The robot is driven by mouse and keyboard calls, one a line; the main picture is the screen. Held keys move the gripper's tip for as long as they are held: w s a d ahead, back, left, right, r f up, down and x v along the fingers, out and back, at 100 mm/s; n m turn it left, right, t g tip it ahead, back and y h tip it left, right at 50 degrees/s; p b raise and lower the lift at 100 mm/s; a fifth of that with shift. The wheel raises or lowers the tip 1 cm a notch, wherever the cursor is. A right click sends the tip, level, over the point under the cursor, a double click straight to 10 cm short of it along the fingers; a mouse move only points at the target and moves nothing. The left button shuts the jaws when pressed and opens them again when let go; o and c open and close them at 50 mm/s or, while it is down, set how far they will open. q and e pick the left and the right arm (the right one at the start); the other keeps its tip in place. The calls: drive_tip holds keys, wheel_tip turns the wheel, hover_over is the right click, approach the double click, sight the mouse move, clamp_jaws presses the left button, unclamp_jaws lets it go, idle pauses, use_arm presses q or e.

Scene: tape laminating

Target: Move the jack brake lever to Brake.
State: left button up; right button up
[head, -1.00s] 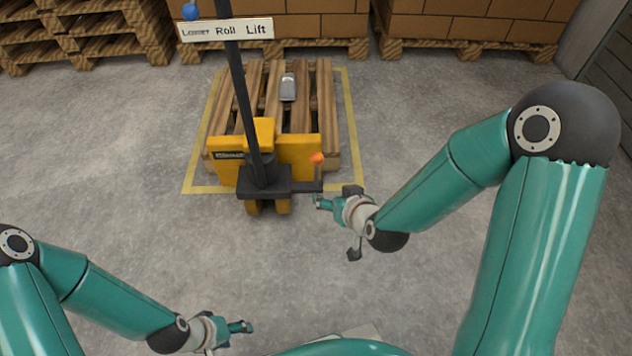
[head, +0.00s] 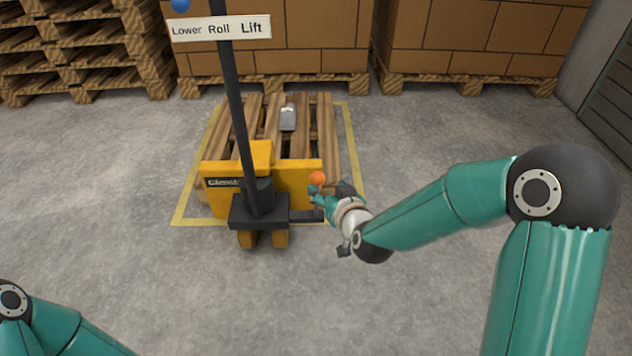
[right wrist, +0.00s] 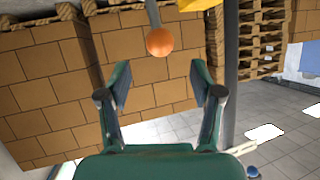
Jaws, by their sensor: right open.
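The yellow pallet jack (head: 300,177) stands at the near end of a wooden pallet, its black handle (head: 236,110) rising up and leaning left. The brake lever's orange knob (head: 317,178) is at the right of the jack's base. My right gripper (head: 318,195) is beside the knob in the head view. In the right wrist view the orange knob (right wrist: 160,42) shows ahead of and between the open fingers (right wrist: 160,90), with no visible contact. My left arm shows only at the lower left; its gripper is out of view.
A sign reading Lower, Roll, Lift (head: 220,30) crosses the handle, with a blue knob (head: 180,5) above it. A grey object (head: 288,117) lies on the pallet (head: 327,125). Stacked boxes (head: 470,40) stand behind. The floor around is clear.

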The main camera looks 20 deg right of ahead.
sight(320, 180)
drive_tip(key=b+x, duration=0.2)
drive_tip(key=x, duration=0.6)
drive_tip(key=shift+w+f, duration=0.2)
drive_tip(key=shift+w, duration=0.15)
